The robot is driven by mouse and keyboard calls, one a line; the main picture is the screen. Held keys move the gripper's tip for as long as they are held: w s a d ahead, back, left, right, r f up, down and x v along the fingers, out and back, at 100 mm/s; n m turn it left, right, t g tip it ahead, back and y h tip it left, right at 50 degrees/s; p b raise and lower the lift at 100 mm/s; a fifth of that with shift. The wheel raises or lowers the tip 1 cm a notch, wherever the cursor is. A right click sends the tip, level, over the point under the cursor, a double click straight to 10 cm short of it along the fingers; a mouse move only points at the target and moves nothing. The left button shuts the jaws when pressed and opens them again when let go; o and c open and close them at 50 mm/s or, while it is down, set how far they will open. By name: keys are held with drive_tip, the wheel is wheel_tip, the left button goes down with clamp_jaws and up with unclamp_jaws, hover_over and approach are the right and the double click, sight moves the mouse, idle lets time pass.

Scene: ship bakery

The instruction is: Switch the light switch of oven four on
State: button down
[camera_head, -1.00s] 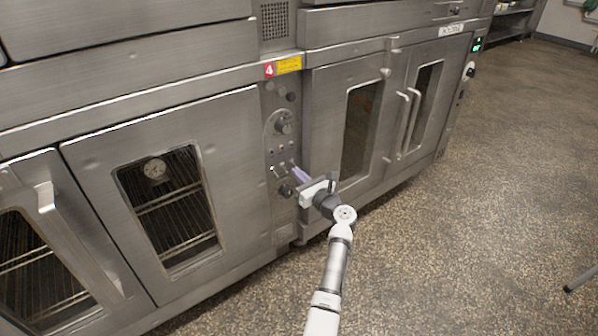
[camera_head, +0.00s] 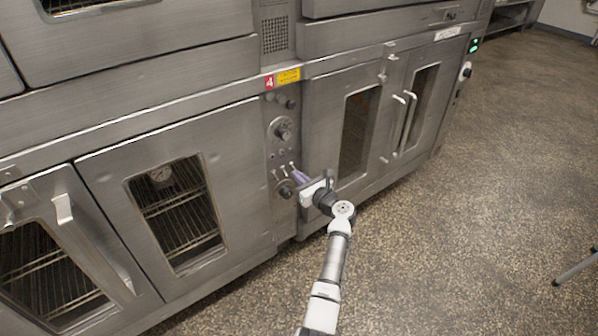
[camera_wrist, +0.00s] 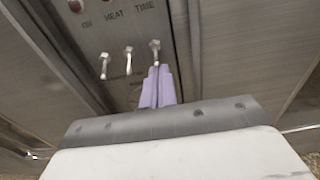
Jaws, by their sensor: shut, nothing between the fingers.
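Oven four's control panel (camera_head: 283,150) is a narrow steel strip beneath a red "4" label (camera_head: 269,82). In the wrist view it carries a row of three metal toggle switches: left (camera_wrist: 104,66), middle (camera_wrist: 128,60) and right (camera_wrist: 154,51). I cannot read which one is the light switch. My gripper (camera_head: 297,174) is at the panel, its purple fingers shut and empty. In the wrist view the fingertips (camera_wrist: 159,69) are just below the right toggle, close to or touching it; I cannot tell which.
A round knob (camera_head: 283,130) sits above the toggles and another knob (camera_head: 286,189) below them. A glazed oven door (camera_head: 180,205) is left of the panel, and a door with a long handle (camera_head: 402,125) is to the right. The speckled floor (camera_head: 470,220) is mostly clear.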

sight(294, 167)
drive_tip(key=r+g+h+p, duration=0.1)
drive_tip(key=g+p, duration=0.1)
drive_tip(key=p, duration=0.6)
drive_tip(key=r+g+h+p, duration=0.2)
drive_tip(key=p, duration=0.6)
drive_tip(key=shift+s+d+r+p, duration=0.15)
drive_tip(key=shift+s+r+p, duration=0.05)
drive_tip(key=shift+p, duration=0.15)
drive_tip(key=shift+f, duration=0.55)
drive_tip(key=shift+r+p, duration=0.7)
drive_tip(key=shift+r, duration=0.15)
drive_tip(key=shift+d+r, duration=0.1)
